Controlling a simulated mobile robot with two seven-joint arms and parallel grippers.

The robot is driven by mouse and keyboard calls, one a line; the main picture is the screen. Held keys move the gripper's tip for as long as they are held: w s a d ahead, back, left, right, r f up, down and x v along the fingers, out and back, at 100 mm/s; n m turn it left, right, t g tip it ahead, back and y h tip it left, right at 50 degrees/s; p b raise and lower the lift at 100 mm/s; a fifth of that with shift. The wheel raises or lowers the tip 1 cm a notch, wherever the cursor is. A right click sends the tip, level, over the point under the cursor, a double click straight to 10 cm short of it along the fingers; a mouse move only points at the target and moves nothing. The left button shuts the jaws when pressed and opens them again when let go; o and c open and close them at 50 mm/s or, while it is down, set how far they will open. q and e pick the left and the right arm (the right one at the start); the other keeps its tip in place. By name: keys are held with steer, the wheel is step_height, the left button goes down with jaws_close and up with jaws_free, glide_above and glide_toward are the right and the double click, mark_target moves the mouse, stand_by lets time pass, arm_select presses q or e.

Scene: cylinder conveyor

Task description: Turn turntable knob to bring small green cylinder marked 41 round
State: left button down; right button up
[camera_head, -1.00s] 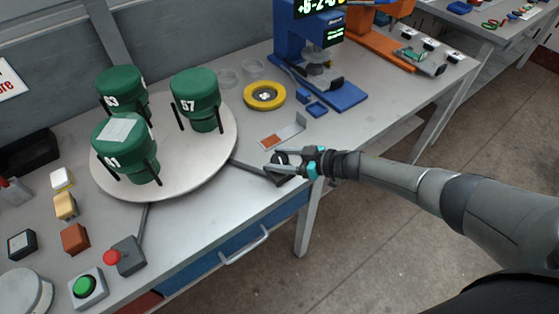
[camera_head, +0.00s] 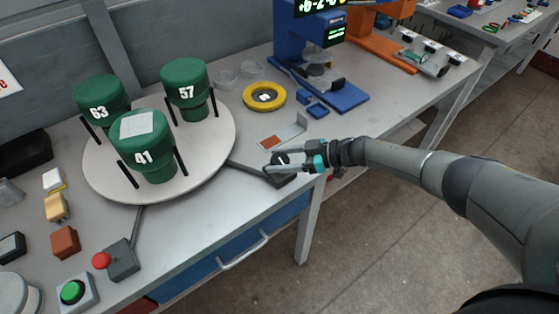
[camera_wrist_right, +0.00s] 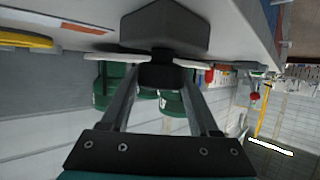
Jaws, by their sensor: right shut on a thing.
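The small green cylinder marked 41 (camera_head: 145,150) stands at the front of the round white turntable (camera_head: 210,170), with a pale patch on top. Green cylinders marked 63 (camera_head: 100,98) and 57 (camera_head: 187,85) stand behind it, to its left and right. The dark turntable knob (camera_wrist_right: 160,72) sits on a dark housing (camera_wrist_right: 165,28), at the end of a bar running to the turntable. My right gripper (camera_head: 278,161) is shut on the knob, at the table's front edge. The fingers partly hide the knob in the head view. My left gripper is not in view.
A yellow ring (camera_head: 264,97), a blue machine (camera_head: 305,50) and a small bracket (camera_head: 285,134) stand behind my right gripper. A red-knobbed box (camera_head: 121,262), a green button (camera_head: 73,291) and small blocks lie at front left.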

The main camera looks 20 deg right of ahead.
steer(key=shift+s+d+f+n+g+b, duration=0.1)
steer(key=shift+s+f+n+g+b, duration=0.15)
steer(key=shift+f+n+g+b, duration=0.25)
stand_by(1.5)
steer(key=shift+r, duration=0.1)
steer(key=o, duration=1.4)
steer(key=shift+w+r, duration=0.15)
steer(key=shift+r, duration=0.1)
steer(key=shift+c, duration=0.2)
steer(key=v, duration=1.5)
steer(key=shift+d+f+p, duration=0.2)
steer(key=shift+p, duration=0.25)
